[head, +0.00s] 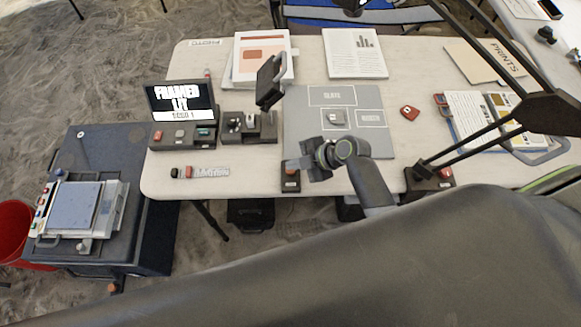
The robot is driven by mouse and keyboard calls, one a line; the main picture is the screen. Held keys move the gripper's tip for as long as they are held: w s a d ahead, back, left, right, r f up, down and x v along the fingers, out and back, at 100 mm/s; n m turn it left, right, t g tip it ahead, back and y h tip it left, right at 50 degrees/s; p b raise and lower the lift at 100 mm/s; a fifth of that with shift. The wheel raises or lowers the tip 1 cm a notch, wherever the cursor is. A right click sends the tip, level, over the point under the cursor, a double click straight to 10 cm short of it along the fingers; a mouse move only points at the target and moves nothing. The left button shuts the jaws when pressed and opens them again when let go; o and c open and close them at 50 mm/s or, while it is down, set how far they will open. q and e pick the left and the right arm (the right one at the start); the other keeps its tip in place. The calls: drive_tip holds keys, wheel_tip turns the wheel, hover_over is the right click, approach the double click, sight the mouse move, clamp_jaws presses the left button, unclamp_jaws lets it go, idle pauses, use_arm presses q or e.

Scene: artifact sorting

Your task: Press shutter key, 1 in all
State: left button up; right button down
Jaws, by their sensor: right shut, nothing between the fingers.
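My right gripper (312,162) is shut and empty over the front edge of the table. A second dark block with a red key (445,173) stands at the front edge to the right. A console (182,137) with several keys sits below a small screen (182,102). Key labels are too small to read, so I cannot tell which is the shutter key. My left gripper is not in view.
A grey mat (292,110) with a small grey piece lies mid-table. A dark upright device (270,80) stands by a dark base (248,128). Papers (354,55) lie behind; a red tag (410,112) lies right. Thin dark rods cross the right side.

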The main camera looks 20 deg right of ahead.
drive_tip(key=shift+f+b, duration=0.35)
drive_tip(key=shift+f, duration=0.05)
drive_tip(key=shift+r, duration=0.1)
idle(0.5)
drive_tip(key=shift+r+p, duration=0.7)
drive_tip(key=shift+r, duration=0.1)
wheel_tip(320, 180, up, 5)
drive_tip(key=p, duration=0.4)
idle(0.7)
